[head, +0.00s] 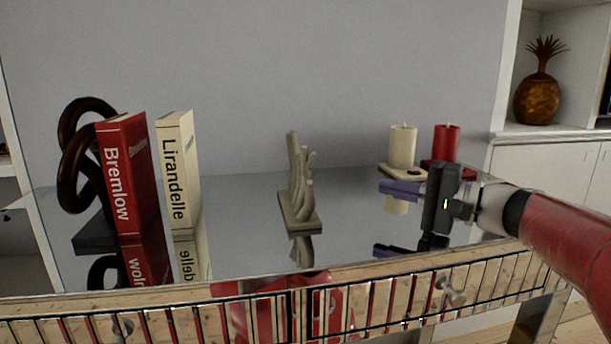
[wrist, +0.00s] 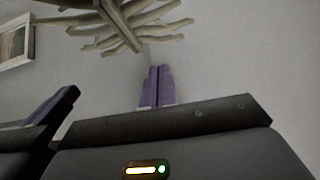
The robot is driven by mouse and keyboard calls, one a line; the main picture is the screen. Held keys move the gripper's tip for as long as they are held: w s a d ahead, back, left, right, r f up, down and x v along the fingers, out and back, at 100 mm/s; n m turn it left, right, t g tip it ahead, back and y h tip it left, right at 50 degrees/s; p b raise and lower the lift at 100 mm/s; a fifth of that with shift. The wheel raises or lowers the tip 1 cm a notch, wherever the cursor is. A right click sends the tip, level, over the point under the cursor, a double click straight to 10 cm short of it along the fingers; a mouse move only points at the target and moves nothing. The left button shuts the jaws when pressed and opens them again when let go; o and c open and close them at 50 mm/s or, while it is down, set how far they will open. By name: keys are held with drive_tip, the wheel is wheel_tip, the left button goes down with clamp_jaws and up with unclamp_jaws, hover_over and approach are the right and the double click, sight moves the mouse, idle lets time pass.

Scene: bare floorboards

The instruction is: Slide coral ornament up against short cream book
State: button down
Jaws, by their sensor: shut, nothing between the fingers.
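The coral ornament (head: 302,190) is a pale beige branching piece on a flat base, upright near the middle of the glossy tabletop. Its branches (wrist: 125,22) also show at the top of the wrist view. The short cream book (head: 179,172), marked "Lirandelle", stands upright to the left, with a clear gap between it and the coral. My gripper (head: 383,190) is to the right of the coral, apart from it, its purple fingers pointing left. In the wrist view the fingers (wrist: 157,88) are together and empty.
A red "Bremlow" book (head: 130,175) and a dark looped sculpture (head: 82,160) stand left of the cream book. A cream candle (head: 402,147) and a red candle (head: 446,142) stand behind my gripper. The tabletop (head: 245,215) between coral and cream book is bare.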

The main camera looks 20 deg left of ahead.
drive_tip(key=p+x, duration=0.1)
drive_tip(key=x, duration=0.9)
drive_tip(key=shift+s+a, duration=0.35)
drive_tip(key=shift+a, duration=0.25)
drive_tip(key=shift+s+a, duration=0.3)
drive_tip(key=shift+a, duration=0.25)
drive_tip(key=shift+s+a, duration=0.35)
drive_tip(key=shift+a, duration=0.25)
drive_tip(key=shift+s+a+f+b, duration=0.15)
drive_tip(key=shift+s+a+b, duration=0.05)
drive_tip(key=shift+a+b, duration=0.15)
drive_tip(key=s+a+b, duration=0.2)
drive_tip(key=s+a, duration=0.1)
drive_tip(key=a, duration=0.2)
drive_tip(key=s+a+b, duration=0.2)
drive_tip(key=s+a, duration=0.1)
drive_tip(key=a, duration=0.2)
drive_tip(key=s+a+b, duration=0.2)
drive_tip(key=s+a, duration=0.1)
drive_tip(key=a, duration=0.1)
drive_tip(key=shift+a+b, duration=0.35)
drive_tip(key=shift+a, duration=0.05)
